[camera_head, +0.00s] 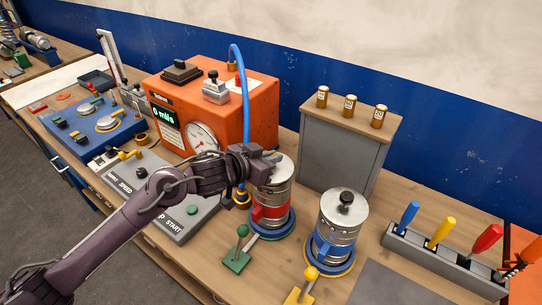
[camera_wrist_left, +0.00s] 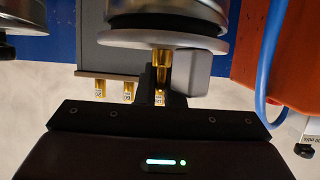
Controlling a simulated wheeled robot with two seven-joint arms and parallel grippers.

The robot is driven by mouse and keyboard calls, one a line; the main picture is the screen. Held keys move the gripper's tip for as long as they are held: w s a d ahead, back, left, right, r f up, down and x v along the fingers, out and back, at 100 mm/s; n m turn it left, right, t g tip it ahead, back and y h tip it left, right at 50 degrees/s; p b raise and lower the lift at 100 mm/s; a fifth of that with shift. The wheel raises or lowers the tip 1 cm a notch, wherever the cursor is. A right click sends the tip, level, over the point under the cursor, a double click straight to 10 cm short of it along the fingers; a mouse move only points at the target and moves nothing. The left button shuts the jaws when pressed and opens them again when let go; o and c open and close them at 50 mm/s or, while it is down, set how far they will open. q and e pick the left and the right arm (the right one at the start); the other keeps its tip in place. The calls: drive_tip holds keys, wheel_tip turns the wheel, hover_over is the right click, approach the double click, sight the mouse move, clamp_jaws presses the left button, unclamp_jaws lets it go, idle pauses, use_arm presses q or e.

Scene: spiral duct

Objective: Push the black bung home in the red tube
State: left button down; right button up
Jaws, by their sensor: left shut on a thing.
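The red tube (camera_head: 270,200) is a silver spiral duct with a red band, upright on a blue round base. My left gripper (camera_head: 266,158) is over its top, shut, and covers much of the tube's mouth. In the left wrist view the picture is upside down.
A blue-banded tube (camera_head: 338,235) with a black-knobbed top stands to the right. An orange gauge box (camera_head: 255,115) with a blue hose (camera_head: 242,80) is behind. Green (camera_head: 238,255) and yellow (camera_head: 305,285) levers stand in front.

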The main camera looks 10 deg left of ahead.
use_arm(q)
drive_tip(key=shift+f, duration=0.5)
drive_tip(key=c, duration=1.5)
unclamp_jaws()
drive_tip(key=b+v, duration=0.2)
drive_tip(key=v, duration=0.6)
drive_tip(key=shift+w, duration=0.1)
